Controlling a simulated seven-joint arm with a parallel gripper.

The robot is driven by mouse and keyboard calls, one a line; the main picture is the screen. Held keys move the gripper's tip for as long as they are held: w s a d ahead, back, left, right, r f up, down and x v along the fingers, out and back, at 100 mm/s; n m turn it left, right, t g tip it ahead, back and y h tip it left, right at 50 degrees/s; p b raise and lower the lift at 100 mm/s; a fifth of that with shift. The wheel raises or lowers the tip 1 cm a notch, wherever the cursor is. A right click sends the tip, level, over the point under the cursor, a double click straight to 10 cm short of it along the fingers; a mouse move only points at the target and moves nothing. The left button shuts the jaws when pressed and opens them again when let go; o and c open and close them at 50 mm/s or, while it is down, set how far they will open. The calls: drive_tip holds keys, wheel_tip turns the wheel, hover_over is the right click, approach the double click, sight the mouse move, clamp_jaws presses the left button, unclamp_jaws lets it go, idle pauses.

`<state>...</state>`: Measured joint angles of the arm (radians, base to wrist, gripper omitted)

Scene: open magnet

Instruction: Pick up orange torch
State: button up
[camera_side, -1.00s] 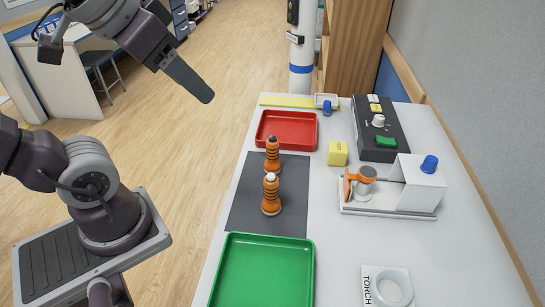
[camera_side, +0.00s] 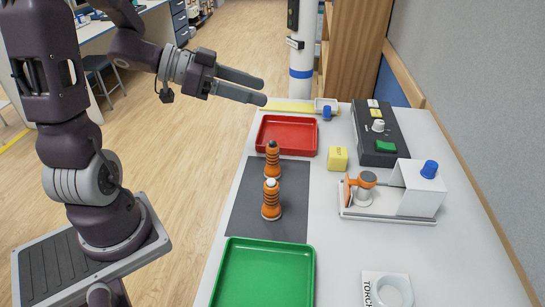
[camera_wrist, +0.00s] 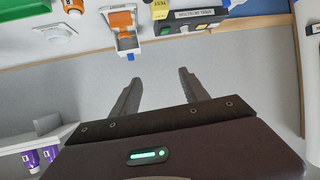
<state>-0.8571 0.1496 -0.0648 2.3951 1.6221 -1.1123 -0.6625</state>
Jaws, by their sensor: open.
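Two orange ribbed cylinders stand upright on the dark grey mat (camera_side: 245,215). The farther one (camera_side: 272,163) has a black top and the nearer one (camera_side: 271,203) a white top; I cannot tell for sure which is the torch. Part of one orange cylinder (camera_wrist: 73,6) shows at the top edge of the wrist view. My gripper (camera_side: 263,92) is open and empty, raised near the table's far left corner, beyond and above both cylinders. In the wrist view its two fingers (camera_wrist: 157,77) are spread with nothing between them.
A red tray (camera_side: 287,150) lies behind the mat, a green tray (camera_side: 264,275) in front. A white ring holder labelled TORCH (camera_side: 392,290) is front right. A yellow block (camera_side: 338,156), a white fixture with an orange clamp (camera_side: 418,190) and a black console (camera_side: 378,135) stand right.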

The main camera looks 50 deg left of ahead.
approach(282, 174)
drive_tip(key=shift+w+d+r, duration=0.75)
drive_tip(key=shift+w+d, duration=0.1)
drive_tip(key=shift+d, duration=0.1)
drive_tip(key=x, duration=0.6)
drive_tip(key=shift+w+a, duration=0.1)
drive_tip(key=shift+w, duration=0.25)
drive_tip(key=shift+w+f, duration=0.15)
drive_tip(key=shift+w, duration=0.15)
clamp_jaws()
